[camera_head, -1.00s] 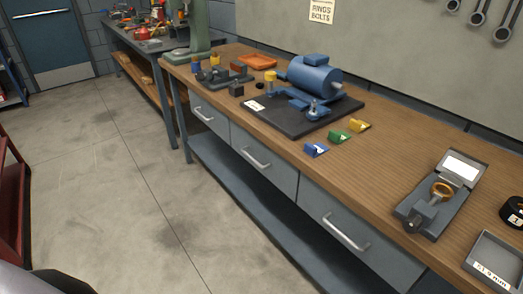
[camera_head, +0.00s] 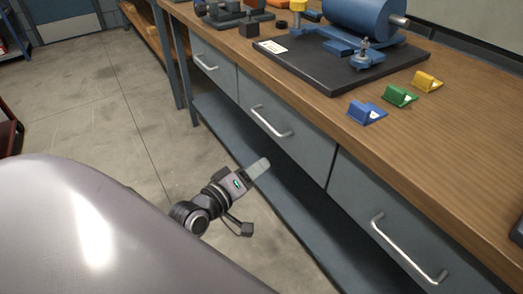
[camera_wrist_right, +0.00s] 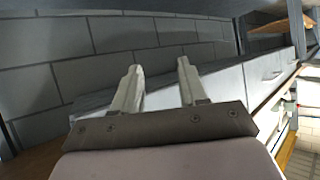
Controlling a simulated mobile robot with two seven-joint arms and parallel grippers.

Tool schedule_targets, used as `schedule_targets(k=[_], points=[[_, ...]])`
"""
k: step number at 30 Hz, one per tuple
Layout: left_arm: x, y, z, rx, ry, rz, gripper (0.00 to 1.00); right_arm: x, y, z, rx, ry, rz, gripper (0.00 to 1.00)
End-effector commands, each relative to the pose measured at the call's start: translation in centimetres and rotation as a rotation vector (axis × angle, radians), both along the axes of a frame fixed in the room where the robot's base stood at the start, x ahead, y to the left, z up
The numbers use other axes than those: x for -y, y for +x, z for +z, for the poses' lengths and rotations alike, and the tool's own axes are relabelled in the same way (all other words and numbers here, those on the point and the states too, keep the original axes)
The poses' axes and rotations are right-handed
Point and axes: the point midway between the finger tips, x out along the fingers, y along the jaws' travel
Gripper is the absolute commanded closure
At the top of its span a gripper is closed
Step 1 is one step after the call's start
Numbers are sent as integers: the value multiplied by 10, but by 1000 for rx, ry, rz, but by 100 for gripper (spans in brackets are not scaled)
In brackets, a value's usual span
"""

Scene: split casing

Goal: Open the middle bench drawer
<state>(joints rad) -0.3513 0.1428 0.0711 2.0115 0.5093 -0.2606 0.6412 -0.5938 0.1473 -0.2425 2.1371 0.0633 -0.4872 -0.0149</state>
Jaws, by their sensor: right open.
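The middle bench drawer (camera_head: 300,138) is a grey front with a silver bar handle (camera_head: 270,122), and it looks shut. A grey drawer front with a handle (camera_wrist_right: 272,75) is at the right of that view; I cannot tell which drawer.
The left drawer (camera_head: 212,72) and right drawer (camera_head: 400,215) look shut. A lower shelf (camera_head: 285,205) runs under them. The wooden benchtop (camera_head: 450,130) holds a blue motor (camera_head: 360,20) on a black plate and blue, green and yellow blocks.

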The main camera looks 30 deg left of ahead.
Motion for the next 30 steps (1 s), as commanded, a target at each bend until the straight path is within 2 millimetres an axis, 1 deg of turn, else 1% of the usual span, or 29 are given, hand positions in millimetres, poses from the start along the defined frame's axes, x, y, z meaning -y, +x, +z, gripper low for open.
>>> schedule_targets(k=[1,6,9,12,15,20,23,30], points=[[-7,9,-14,39,-80,21,62,-4,2,-24,10,8,8,57],[-30,28,-8,156,-351,69,62,-14,5,-47,30,31,30,57],[-41,34,-3,212,-482,79,62,-19,7,-56,41,42,41,57],[-49,38,2,253,-579,83,62,-23,8,-61,47,49,49,57],[-54,40,7,277,-637,83,62,-25,8,-63,52,54,54,57],[-57,45,12,290,-668,82,62,-26,8,-62,53,58,57,57],[-57,54,14,290,-668,82,62,-27,8,-61,52,62,58,57],[-56,83,18,289,-666,82,62,-29,9,-63,52,80,61,57]])
